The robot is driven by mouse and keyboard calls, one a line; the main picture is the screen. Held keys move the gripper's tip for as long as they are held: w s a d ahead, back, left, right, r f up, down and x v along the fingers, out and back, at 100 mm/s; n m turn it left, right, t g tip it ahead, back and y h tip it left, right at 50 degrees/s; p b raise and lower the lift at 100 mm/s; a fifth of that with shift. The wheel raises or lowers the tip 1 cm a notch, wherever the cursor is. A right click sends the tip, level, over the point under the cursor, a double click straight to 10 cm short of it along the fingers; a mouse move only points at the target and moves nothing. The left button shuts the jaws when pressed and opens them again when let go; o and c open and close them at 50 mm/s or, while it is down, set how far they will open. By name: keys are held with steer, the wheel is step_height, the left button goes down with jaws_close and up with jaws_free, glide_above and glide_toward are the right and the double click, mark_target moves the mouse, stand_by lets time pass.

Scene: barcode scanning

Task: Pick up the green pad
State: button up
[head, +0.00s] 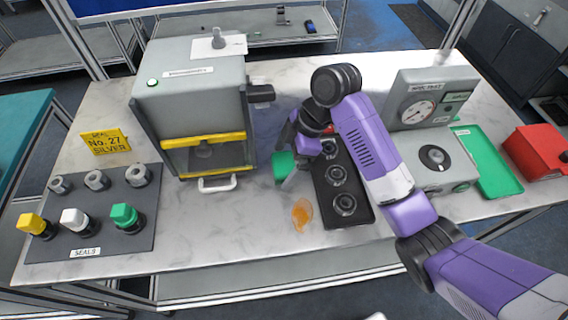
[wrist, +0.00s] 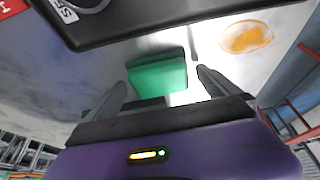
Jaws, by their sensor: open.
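The green pad (head: 283,165) is a small block on the white marbled bench, just left of the black tray. It also shows in the wrist view (wrist: 158,74) between the two finger ends, with its near edge in front of my palm. My gripper (head: 294,176) is low over the bench at the pad, and its fingers partly hide it in the head view. In the wrist view my gripper (wrist: 160,80) is open, with one grey finger on each side of the pad and gaps beside it. I cannot tell whether the fingers touch the bench.
An orange spill (head: 302,214) lies close by. The black tray (head: 335,212) with round parts is right of my gripper. A grey press (head: 195,85) stands left. A dark seals board (head: 75,240) is at far left. A gauge unit (head: 420,105) and green tray (head: 497,185) are right.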

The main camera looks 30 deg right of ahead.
mark_target(285, 162)
steer(key=shift+f, duration=0.2)
steer(key=c, duration=1.4)
steer(key=shift+r, duration=0.1)
step_height(285, 162, up, 10)
steer(key=shift+f+p, duration=0.1)
steer(key=shift+p, duration=0.3)
